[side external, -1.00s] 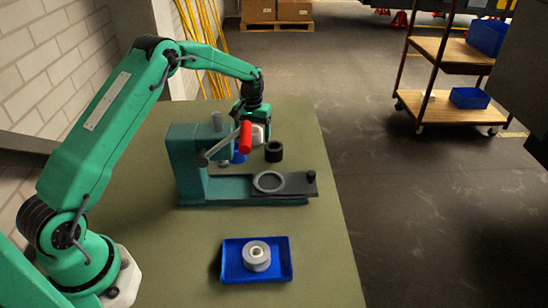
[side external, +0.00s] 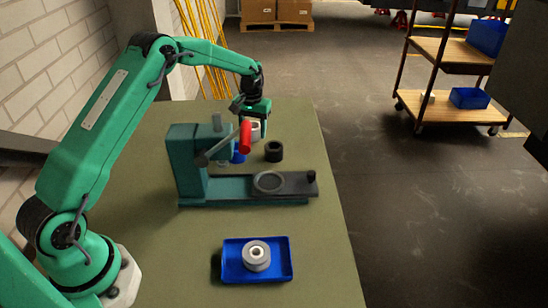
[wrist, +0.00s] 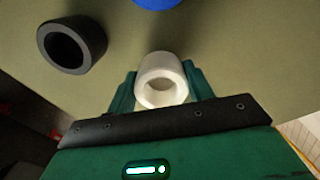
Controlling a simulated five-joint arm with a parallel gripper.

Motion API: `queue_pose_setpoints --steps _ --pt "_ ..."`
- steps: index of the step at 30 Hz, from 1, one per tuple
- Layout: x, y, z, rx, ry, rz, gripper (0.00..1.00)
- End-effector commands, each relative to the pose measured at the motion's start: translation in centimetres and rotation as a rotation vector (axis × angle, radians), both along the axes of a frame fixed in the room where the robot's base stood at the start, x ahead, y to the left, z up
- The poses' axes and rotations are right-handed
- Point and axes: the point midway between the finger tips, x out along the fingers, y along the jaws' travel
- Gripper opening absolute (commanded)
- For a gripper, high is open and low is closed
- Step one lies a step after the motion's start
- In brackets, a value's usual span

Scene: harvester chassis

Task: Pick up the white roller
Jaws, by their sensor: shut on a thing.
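The white roller (wrist: 160,68) is a short hollow cylinder between the two green fingers of my gripper (wrist: 160,88) in the wrist view. The fingers are shut on its sides. In the side view the roller (side external: 256,127) shows below my gripper (side external: 255,113), behind the press, and its lower part is partly hidden by the red handle. It looks held a little above the table, though the gap is hard to see.
A black ring (side external: 274,151) stands close by on the right; it also shows in the wrist view (wrist: 92,42). A teal press (side external: 188,165) with a red handle (side external: 245,137) stands in front. A blue part (side external: 239,156) sits beside it.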

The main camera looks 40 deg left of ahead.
Motion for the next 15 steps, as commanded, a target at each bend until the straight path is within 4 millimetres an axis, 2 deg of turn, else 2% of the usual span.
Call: queue_pose_setpoints --steps 5,15 --pt "0.0 -0.1 2.7 0.0 -0.003 -0.001 0.27" --pt "-1.9 -5.9 6.1 0.0 -0.002 -0.004 0.27"
